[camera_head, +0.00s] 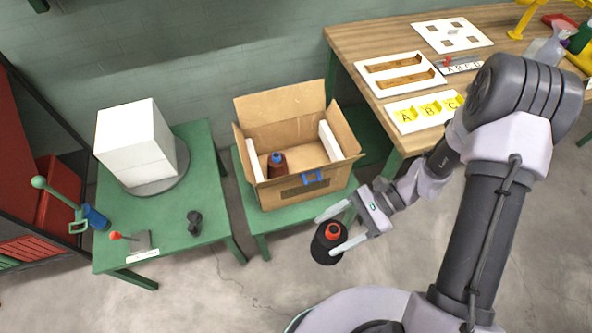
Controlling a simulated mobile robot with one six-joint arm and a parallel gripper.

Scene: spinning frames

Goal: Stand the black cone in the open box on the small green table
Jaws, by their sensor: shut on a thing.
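The black cone (324,249) has a red-orange top and is between the fingers of my gripper (338,231), which is shut on it. My gripper holds it in front of and to the right of the open box. The open cardboard box (282,190) has its flaps spread and stands on the small green table (264,223). Inside the box, a dark reddish cone with a blue top (277,166) stands toward the left, and white pads line the left and right sides.
A left green table (190,254) carries a white box on a grey disc (140,140), a lever with a red knob and a small black object. A wooden bench (350,42) at right holds white boards. My arm crosses the right side.

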